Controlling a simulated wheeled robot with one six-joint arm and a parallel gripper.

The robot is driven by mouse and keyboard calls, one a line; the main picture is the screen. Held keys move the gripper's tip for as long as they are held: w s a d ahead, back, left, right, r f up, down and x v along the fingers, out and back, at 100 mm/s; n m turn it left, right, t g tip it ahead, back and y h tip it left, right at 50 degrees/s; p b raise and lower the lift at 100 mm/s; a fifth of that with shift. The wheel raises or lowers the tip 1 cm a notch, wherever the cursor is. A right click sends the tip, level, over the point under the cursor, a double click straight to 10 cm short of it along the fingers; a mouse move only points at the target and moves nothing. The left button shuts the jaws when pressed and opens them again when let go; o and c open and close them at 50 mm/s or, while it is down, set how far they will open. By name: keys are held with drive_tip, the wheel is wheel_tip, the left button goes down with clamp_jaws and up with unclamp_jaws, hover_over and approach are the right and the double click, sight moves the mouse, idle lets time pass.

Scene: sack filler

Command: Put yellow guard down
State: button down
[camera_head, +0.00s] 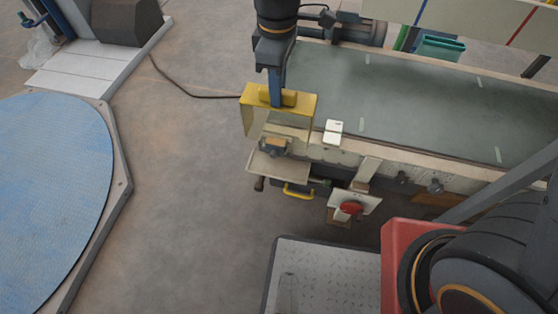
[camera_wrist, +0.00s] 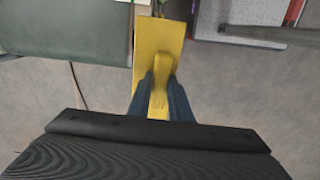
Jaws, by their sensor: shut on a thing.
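The yellow guard (camera_head: 308,101) is a box-like cover with clear or open sides and a handle on top. It is at the near left end of the conveyor, around or just above a small mechanism (camera_head: 274,147) on a beige plate. I cannot tell whether it touches anything below. My gripper (camera_head: 275,97) comes down from above and is shut on the guard's handle. In the wrist view the blue fingers of my gripper (camera_wrist: 160,90) hold the yellow handle, and the guard's flat top (camera_wrist: 158,38) extends away from them.
The green conveyor belt (camera_head: 420,105) runs off to the right. A red button (camera_head: 351,208) sits on a panel at its near side, beside a yellow handle (camera_head: 298,192). A blue round platform (camera_head: 50,190) is at the left. Bare floor (camera_head: 190,170) lies between, with a cable on it.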

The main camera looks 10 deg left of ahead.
wheel_tip(320, 180, down, 18)
drive_tip(key=b, duration=0.2)
drive_tip(key=shift+r, duration=0.15)
drive_tip(key=c, duration=1.7)
unclamp_jaws()
drive_tip(key=shift+o, duration=0.4)
wheel_tip(320, 180, up, 12)
drive_tip(key=p, duration=0.1)
drive_tip(key=s+d+r+m, duration=0.2)
drive_tip(key=d+r+m, duration=0.2)
drive_tip(key=d, duration=0.4)
drive_tip(key=s+d+r+m, duration=0.3)
drive_tip(key=d+r+m, duration=0.2)
drive_tip(key=d+m, duration=0.2)
drive_tip(key=s+d+r+m, duration=0.3)
drive_tip(key=d+r+m, duration=0.1)
drive_tip(key=d, duration=0.6)
drive_tip(key=shift+s+r+m, duration=0.2)
drive_tip(key=shift+m, duration=0.5)
